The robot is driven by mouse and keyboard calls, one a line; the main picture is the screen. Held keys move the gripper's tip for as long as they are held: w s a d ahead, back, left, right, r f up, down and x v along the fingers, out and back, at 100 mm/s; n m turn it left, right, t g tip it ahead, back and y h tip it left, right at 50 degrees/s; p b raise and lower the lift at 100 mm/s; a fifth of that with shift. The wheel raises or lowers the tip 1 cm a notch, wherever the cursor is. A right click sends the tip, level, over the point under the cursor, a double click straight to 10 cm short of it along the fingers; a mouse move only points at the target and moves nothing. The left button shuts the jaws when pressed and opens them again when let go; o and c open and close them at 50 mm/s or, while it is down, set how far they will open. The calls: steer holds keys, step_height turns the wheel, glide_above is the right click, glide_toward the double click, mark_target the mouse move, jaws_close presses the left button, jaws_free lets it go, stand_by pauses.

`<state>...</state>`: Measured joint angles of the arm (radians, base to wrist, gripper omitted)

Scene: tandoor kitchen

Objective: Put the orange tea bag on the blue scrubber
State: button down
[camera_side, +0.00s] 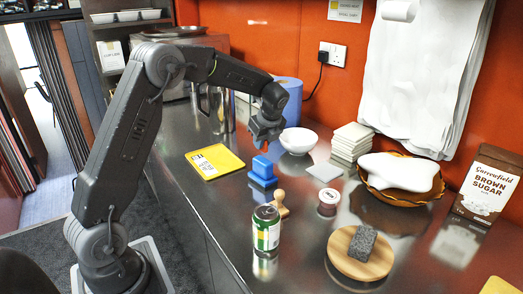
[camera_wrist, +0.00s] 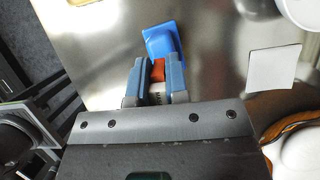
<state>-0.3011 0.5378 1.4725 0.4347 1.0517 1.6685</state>
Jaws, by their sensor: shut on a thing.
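My gripper (camera_side: 265,138) is shut on the orange tea bag (camera_side: 265,147), which hangs mostly hidden between the fingers. In the wrist view my gripper (camera_wrist: 157,78) shows a small orange part of the tea bag (camera_wrist: 158,69) between its two fingers, with a paler part nearer the palm. The blue scrubber (camera_side: 262,170) rests on the steel counter just below the gripper in the side view, with a visible gap between them. In the wrist view the blue scrubber (camera_wrist: 161,38) lies just beyond the fingertips.
A yellow packet (camera_side: 215,161) lies left of the scrubber. A white bowl (camera_side: 298,140), a pale square tile (camera_side: 323,172) and a stack of pale tiles (camera_side: 352,141) are to the right. A wooden stamp (camera_side: 280,203) and a green can (camera_side: 266,228) stand in front.

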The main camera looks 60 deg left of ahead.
steer(key=shift+f, duration=1.55)
steer(key=shift+f, duration=0.2)
steer(key=c, duration=1.1)
jaws_free()
steer(key=v, duration=1.2)
steer(key=s+d+r+n+t+h, duration=0.1)
steer(key=s+d+r+n+t, duration=0.1)
steer(key=s+d+r+n, duration=0.35)
steer(key=s+d+f+n+t+h, duration=0.1)
steer(key=s+d+n, duration=0.2)
steer(key=s, duration=0.4)
steer(key=s+d+f+n+t+h, duration=0.1)
steer(key=s+d+n, duration=0.3)
steer(key=s, duration=0.3)
steer(key=s+d+f+n+t+h, duration=0.1)
steer(key=s+d+n, duration=0.3)
steer(key=s, duration=0.3)
steer(key=shift+s+d+n+t, duration=0.25)
steer(key=shift+n+t, duration=0.05)
steer(key=shift+n, duration=0.45)
